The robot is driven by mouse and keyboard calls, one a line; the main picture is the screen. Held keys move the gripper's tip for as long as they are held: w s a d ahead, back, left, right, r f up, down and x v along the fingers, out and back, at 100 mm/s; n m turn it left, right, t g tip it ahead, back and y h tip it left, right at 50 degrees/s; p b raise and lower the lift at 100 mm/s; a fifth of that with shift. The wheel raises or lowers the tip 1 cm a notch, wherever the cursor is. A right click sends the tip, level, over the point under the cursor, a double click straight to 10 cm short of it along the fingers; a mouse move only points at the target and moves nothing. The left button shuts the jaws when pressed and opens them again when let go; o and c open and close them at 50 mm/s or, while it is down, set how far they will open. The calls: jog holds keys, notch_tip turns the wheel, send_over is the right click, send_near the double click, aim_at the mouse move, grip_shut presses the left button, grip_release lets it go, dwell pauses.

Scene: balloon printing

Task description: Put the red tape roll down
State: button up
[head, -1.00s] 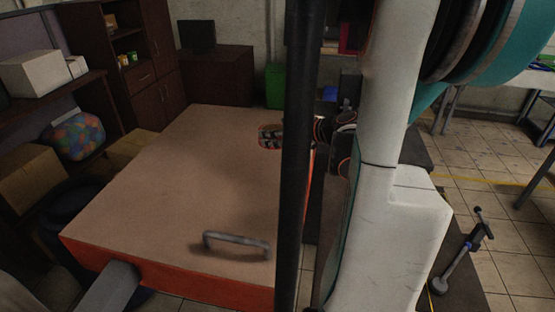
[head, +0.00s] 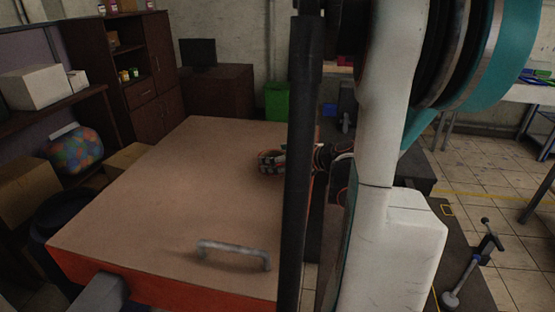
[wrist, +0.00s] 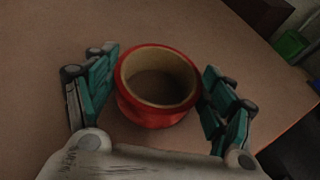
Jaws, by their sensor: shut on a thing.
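The red tape roll (wrist: 150,119) shows in the wrist view as a red ring with a tan cardboard core, its opening facing the camera. My gripper (wrist: 160,62) has its teal-padded fingers on both sides of the roll and is shut on it. In the head view my gripper (head: 272,162) is over the far right part of the brown tabletop (head: 190,190). The roll is hard to make out there. I cannot tell whether it touches the surface.
A grey metal handle (head: 234,252) is at the near side of the tabletop. The rest of the visible top is clear. Cardboard boxes (head: 28,182) and a multicoloured ball-like bundle (head: 75,150) are to the left. A green bin (head: 277,101) stands behind.

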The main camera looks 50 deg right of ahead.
jog(key=o, duration=1.1)
jog(key=shift+f, duration=0.15)
jog(key=shift+r, duration=0.2)
jog(key=p+v, duration=0.3)
jog(key=v, duration=0.9)
jog(key=shift+a+p, duration=0.1)
jog(key=shift+p, duration=0.2)
